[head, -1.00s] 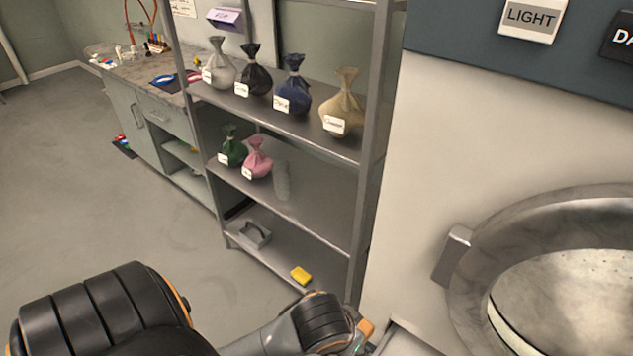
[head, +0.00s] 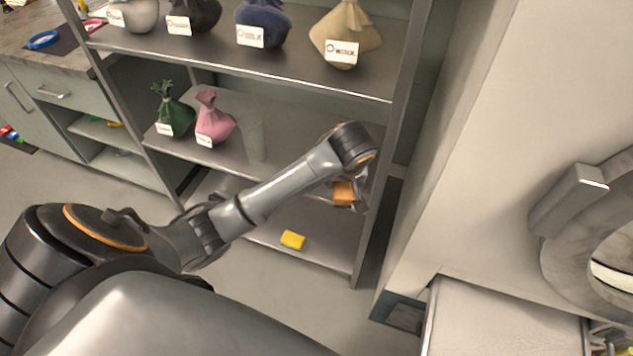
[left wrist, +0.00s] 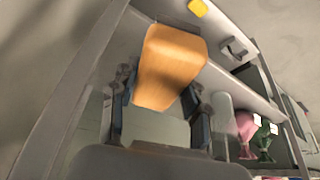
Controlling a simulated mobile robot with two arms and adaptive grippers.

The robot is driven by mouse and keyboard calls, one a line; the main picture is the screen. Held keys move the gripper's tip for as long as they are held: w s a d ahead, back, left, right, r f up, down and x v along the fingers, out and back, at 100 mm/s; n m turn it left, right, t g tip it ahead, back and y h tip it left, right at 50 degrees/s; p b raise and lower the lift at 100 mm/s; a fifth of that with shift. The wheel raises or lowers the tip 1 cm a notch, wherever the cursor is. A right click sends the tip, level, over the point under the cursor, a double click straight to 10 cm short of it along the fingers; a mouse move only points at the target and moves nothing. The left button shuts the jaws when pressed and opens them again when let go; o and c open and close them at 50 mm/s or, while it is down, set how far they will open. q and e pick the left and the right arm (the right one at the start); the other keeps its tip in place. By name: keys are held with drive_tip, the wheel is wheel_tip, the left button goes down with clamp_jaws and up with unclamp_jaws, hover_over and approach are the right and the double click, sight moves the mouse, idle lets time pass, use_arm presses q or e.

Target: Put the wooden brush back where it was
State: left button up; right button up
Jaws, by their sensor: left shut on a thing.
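The wooden brush (head: 343,192) shows as an orange-brown block at the end of my left arm, near the right end of the rack's middle shelf. My left gripper (head: 352,190) is shut on it. In the left wrist view the brush (left wrist: 172,62) stands out between the two dark fingers of my left gripper (left wrist: 158,92). I cannot tell whether the brush touches the shelf. Its bristles do not show. My right gripper is not in view.
The metal rack (head: 230,62) holds labelled bags on top. A green bag (head: 174,110), a pink bag (head: 213,120) and a translucent cylinder (head: 253,140) stand on the middle shelf. A yellow sponge (head: 292,240) lies on the bottom shelf. A round-doored machine (head: 560,235) is at right.

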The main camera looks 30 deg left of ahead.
use_arm(q)
drive_tip(key=shift+w+a+n, duration=0.25)
drive_tip(key=shift+w+a, duration=0.05)
drive_tip(key=shift+w, duration=0.25)
drive_tip(key=shift+w+a+n, duration=0.25)
drive_tip(key=shift+w, duration=0.3)
drive_tip(key=w+a+f, duration=0.2)
drive_tip(key=a+f, duration=0.1)
drive_tip(key=a, duration=0.1)
drive_tip(key=w+a+f+b, duration=0.1)
drive_tip(key=w+a+f, duration=0.1)
drive_tip(key=a, duration=0.1)
drive_tip(key=w+a+f+b, duration=0.1)
drive_tip(key=w+a+f, duration=0.1)
drive_tip(key=a+f, duration=0.1)
drive_tip(key=shift+w+a+f, duration=0.15)
drive_tip(key=shift+a+f, duration=0.2)
drive_tip(key=shift+a, duration=0.45)
drive_tip(key=shift+w+a+f, duration=0.15)
drive_tip(key=shift+a+f, duration=0.15)
drive_tip(key=shift+f, duration=0.15)
wheel_tip(320, 180, down, 3)
drive_tip(key=shift+f, duration=0.1)
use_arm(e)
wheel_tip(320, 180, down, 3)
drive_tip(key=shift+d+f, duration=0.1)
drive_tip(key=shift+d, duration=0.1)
use_arm(q)
drive_tip(key=o, duration=1.1)
drive_tip(key=shift+f, duration=0.1)
